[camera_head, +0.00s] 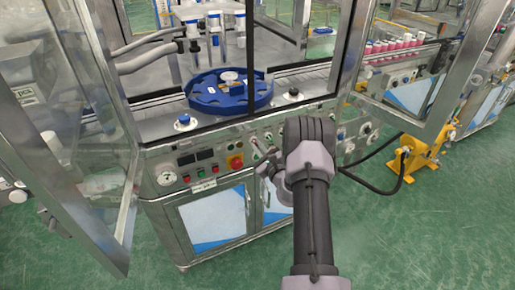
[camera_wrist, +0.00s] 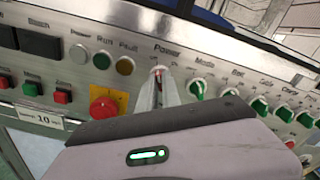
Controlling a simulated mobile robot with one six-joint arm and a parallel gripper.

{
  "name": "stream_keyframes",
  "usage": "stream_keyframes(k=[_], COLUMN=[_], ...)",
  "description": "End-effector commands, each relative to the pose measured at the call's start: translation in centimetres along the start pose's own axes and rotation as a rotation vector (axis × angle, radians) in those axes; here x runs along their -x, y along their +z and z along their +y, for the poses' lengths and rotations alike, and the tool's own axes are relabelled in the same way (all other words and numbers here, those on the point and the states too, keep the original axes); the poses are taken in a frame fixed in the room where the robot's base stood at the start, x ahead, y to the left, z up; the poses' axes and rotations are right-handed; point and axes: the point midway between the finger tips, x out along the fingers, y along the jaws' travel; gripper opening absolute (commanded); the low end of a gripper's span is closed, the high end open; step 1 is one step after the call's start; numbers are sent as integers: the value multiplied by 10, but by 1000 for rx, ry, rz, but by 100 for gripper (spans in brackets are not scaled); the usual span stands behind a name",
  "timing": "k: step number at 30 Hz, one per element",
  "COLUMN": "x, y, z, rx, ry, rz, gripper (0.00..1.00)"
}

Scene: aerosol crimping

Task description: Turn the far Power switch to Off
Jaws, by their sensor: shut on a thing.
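The control panel (camera_head: 212,170) is on the front of the crimping machine. The label Power (camera_wrist: 167,50) shows in the wrist view, with the Power switch (camera_wrist: 159,70) just below it. My gripper (camera_wrist: 159,82) is shut on this switch; its two fingers hide most of the knob, and only a small reddish part shows at the tips. I cannot tell which way the switch is turned. In the head view my gripper (camera_head: 260,154) reaches the panel right of the red emergency button, with the switch hidden.
A red emergency button (camera_wrist: 103,107) on a yellow plate is left of my fingers. Several green-and-white knobs (camera_wrist: 197,90) stand in a row close on the right. Displays and lamps are further left. An open glass door (camera_head: 75,110) stands at left.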

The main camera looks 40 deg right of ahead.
Motion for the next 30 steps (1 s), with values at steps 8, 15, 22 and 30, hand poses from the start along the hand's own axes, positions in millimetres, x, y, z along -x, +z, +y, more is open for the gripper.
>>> stream_keyframes(k=[8, 15, 22, 30], x=[0, 0, 0, 1], y=[0, 0, 0, 0], z=[0, 0, 0, 0], rx=[31, 32, 31, 30], ry=[1, 1, 1, 0], rz=[1, 1, 1, 1], gripper=[0, 0, 30, 30])
